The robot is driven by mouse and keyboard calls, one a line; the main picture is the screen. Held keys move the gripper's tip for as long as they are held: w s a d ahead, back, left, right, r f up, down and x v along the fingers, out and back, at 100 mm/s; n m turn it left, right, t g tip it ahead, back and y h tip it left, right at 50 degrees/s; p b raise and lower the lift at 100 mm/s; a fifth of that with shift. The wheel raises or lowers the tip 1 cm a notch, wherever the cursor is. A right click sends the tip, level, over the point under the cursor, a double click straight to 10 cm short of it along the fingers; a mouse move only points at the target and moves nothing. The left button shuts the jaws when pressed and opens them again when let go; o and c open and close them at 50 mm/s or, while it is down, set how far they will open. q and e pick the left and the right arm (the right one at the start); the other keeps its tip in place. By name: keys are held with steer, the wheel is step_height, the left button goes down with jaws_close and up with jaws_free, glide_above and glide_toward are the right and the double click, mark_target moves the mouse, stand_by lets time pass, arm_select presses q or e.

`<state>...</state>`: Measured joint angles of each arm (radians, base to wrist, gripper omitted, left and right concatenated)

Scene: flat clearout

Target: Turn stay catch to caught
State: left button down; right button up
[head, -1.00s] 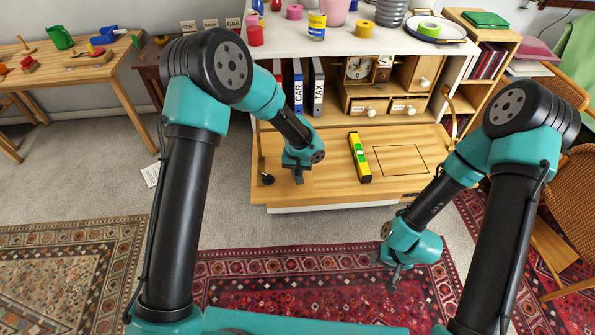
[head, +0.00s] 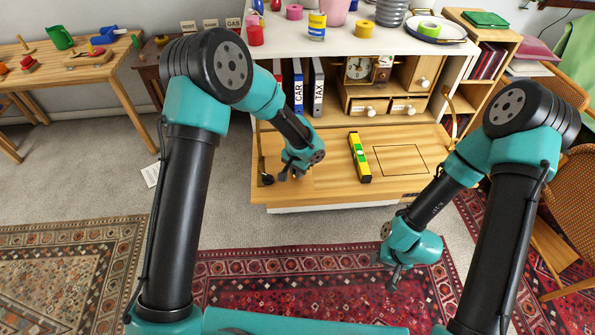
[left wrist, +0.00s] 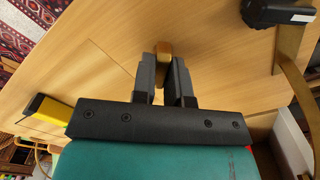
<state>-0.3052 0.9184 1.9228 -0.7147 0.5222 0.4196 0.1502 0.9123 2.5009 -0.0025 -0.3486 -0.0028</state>
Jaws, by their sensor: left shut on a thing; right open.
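My left gripper (head: 286,175) is over the left end of the lowered wooden flap (head: 330,190). In the left wrist view its fingers are shut on a small brass-brown piece (left wrist: 165,48), which looks like the stay catch. Its lower part is hidden between the fingers. A black fitting (head: 267,180) sits at the flap's left edge, just left of the gripper; it appears at the top right of the left wrist view (left wrist: 277,11), apart from the fingers. The brass stay (left wrist: 291,88) runs down from it. My right gripper (head: 394,282) is open and empty above the red rug.
A yellow spirit level (head: 359,158) lies on the flap right of my left gripper, and at the left of the left wrist view (left wrist: 45,112). Blue and dark binders (head: 298,88) and a clock (head: 358,68) stand in the cabinet behind. A second stay (head: 452,112) is at the right.

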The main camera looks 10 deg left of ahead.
arm_select(q)
steer(key=shift+m, duration=0.4)
steer(key=m, duration=0.4)
steer(key=shift+m, duration=0.3)
steer(key=m, duration=0.3)
steer(key=shift+m, duration=0.4)
steer(key=c, duration=1)
jaws_free()
